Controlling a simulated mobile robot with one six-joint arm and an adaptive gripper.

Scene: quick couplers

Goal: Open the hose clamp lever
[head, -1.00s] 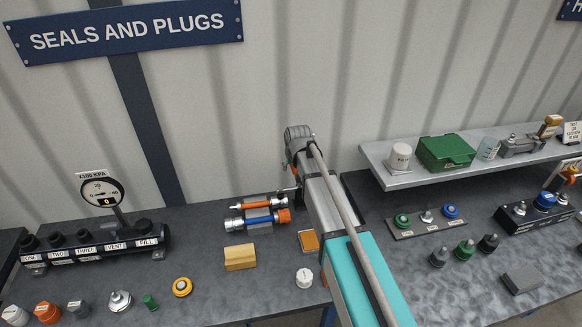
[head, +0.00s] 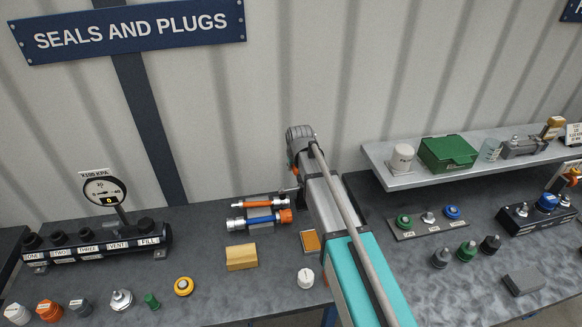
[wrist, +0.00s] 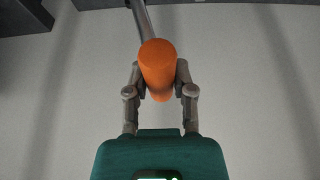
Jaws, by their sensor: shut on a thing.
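In the wrist view, my gripper (wrist: 160,82) has its two fingers closed on either side of an orange cylindrical grip (wrist: 158,62). A grey metal rod (wrist: 141,20) runs from the far end of the grip to the top edge; the grip and rod look like the lever. The clamp body itself is not clear in this view. In the head view, my arm covers most of the gripper and the lever; only small orange and dark bits show at the arm's left side.
Hose couplers with blue (head: 262,220) and orange (head: 252,204) sleeves lie just left of my arm. A yellow block (head: 241,257), an orange-topped pad (head: 310,242) and a white cap (head: 306,278) lie nearby. A shelf (head: 376,160) stands on the right.

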